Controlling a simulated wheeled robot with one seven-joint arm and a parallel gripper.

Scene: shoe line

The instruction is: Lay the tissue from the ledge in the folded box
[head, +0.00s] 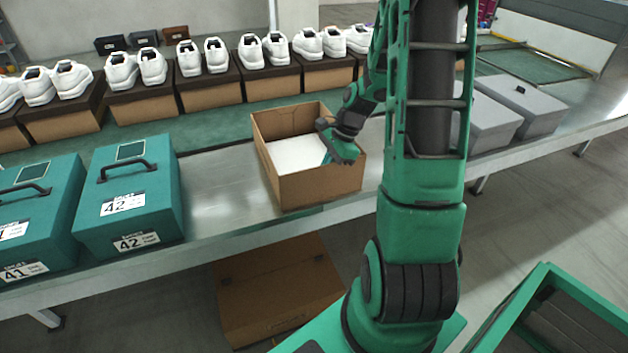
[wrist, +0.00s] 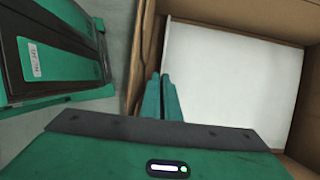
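The folded box (head: 318,190) is an open brown carton on the grey line, its top open. A flat white sheet, which looks like the tissue (head: 295,150), lies inside it; in the wrist view the tissue (wrist: 235,75) covers much of the box floor. My gripper (head: 328,158) reaches down into the right part of the box. In the wrist view my gripper (wrist: 161,78) has its two green fingers side by side, close together, near the box wall (wrist: 150,35). The tissue lies beside the fingers, and I see none of it between them. I cannot make out the ledge.
Teal cases marked 42 (head: 130,200) and 41 (head: 35,220) stand left of the box. White shoes on brown boxes (head: 210,88) line the back. Grey boxes (head: 535,105) stand at right. A brown carton (head: 280,290) sits below the line. Bare surface (head: 215,185) lies left of the box.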

